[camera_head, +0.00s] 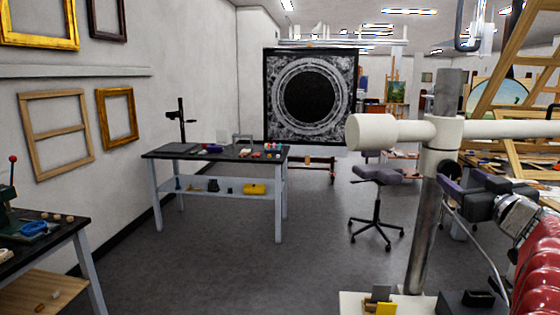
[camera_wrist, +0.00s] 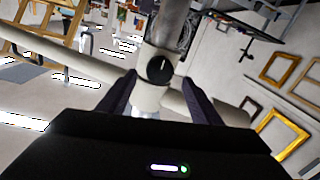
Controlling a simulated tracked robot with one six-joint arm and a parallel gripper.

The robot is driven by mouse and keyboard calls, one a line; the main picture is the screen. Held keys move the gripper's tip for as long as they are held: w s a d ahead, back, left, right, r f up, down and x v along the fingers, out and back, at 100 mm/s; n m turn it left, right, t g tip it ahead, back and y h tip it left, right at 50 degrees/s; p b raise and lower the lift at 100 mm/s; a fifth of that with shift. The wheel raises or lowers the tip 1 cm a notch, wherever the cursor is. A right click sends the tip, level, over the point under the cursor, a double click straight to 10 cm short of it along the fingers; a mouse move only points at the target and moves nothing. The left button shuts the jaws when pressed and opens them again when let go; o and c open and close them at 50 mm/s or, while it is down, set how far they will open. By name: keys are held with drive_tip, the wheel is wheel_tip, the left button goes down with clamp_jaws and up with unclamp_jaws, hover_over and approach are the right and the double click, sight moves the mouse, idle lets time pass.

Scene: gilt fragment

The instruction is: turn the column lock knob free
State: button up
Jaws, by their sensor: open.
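The column lock knob (camera_wrist: 159,69) is a round black knob with a white line, set on a white clamp collar (camera_head: 448,131) around a metal column (camera_head: 424,235). In the wrist view the knob lies between and just beyond the tips of my gripper (camera_wrist: 160,88). The dark fingers are apart, one on each side, and nothing is between them. In the head view my gripper (camera_head: 452,174) is at the column just below the collar, coming from the right. The knob shows there as a dark patch partly hidden by the fingers. I cannot tell whether a finger touches it.
A white horizontal tube (camera_head: 372,132) crosses the column at the collar. A white base plate (camera_head: 352,304) with small yellow and grey blocks is at the column's foot. A workbench (camera_head: 215,152), a stool (camera_head: 376,205) and a dark framed panel (camera_head: 310,95) stand behind.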

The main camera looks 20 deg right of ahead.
sight(451, 172)
drive_tip(key=shift+x, duration=2.6)
drive_tip(key=shift+a, duration=0.1)
drive_tip(key=c, duration=1.1)
